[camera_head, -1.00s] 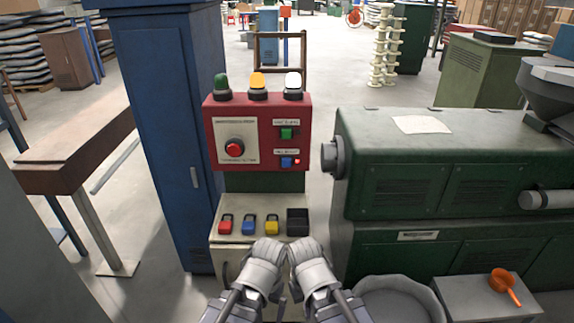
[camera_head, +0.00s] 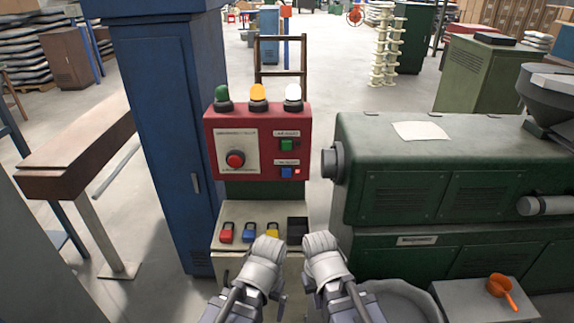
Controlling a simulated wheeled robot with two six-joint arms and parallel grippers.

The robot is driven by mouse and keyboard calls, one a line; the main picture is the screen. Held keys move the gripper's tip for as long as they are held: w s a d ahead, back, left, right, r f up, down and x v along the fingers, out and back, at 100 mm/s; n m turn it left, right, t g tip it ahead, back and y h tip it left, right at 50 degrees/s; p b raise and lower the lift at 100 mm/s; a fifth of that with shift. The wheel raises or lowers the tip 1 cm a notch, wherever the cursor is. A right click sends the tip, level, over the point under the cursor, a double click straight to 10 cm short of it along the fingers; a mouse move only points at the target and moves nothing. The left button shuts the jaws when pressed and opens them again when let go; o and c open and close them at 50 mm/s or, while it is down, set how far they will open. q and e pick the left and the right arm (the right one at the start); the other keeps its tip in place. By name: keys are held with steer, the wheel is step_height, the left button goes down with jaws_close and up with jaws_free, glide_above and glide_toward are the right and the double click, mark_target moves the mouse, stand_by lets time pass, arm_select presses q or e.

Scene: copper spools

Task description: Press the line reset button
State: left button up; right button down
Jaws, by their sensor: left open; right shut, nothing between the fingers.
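A red control panel (camera_head: 212,131) stands ahead of me. It bears a large red mushroom button (camera_head: 235,159) on a pale plate, a green button (camera_head: 287,145) at upper right and a blue button (camera_head: 286,173) below that. A small red light (camera_head: 298,171) sits beside the blue button. The labels are too blurred to read, so I cannot tell which is line reset. My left gripper (camera_head: 266,250) is open, below the panel and in front of the shelf. My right gripper (camera_head: 321,245) is shut and empty, just right of it. Neither touches a button.
A pale shelf (camera_head: 262,211) under the panel holds red, blue and yellow padlocks and a black tray (camera_head: 297,229). A blue cabinet (camera_head: 160,120) stands left, a green machine (camera_head: 400,165) right. Green, amber and white lamps top the panel. An orange scoop (camera_head: 502,290) lies lower right.

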mark_target(287, 173)
steer(key=w+d+r+m+t+y+p, duration=0.1)
steer(key=w+d+r+m+p, duration=0.15)
steer(key=r+p, duration=0.2)
steer(key=w+d+r+m+t+p, duration=0.1)
steer(key=w+d+r+p, duration=0.1)
steer(key=w+r+p, duration=0.3)
steer(key=w+a+r+m+t+y, duration=0.3)
steer(key=w+a+r+m+t, duration=0.4)
steer(key=w+a+r+m, duration=0.2)
steer(key=w+a+m, duration=0.1)
steer(key=w+a, duration=0.1)
steer(key=a, duration=0.1)
steer(key=shift+w+a+r+y, duration=0.15)
steer(key=shift+w+r+y, duration=0.05)
steer(key=shift+w+y, duration=0.15)
steer(key=shift+w, duration=0.15)
steer(key=w, duration=0.8)
steer(key=shift+w, duration=0.25)
steer(key=shift+w, duration=0.1)
stand_by(0.7)
steer(key=shift+w, duration=0.3)
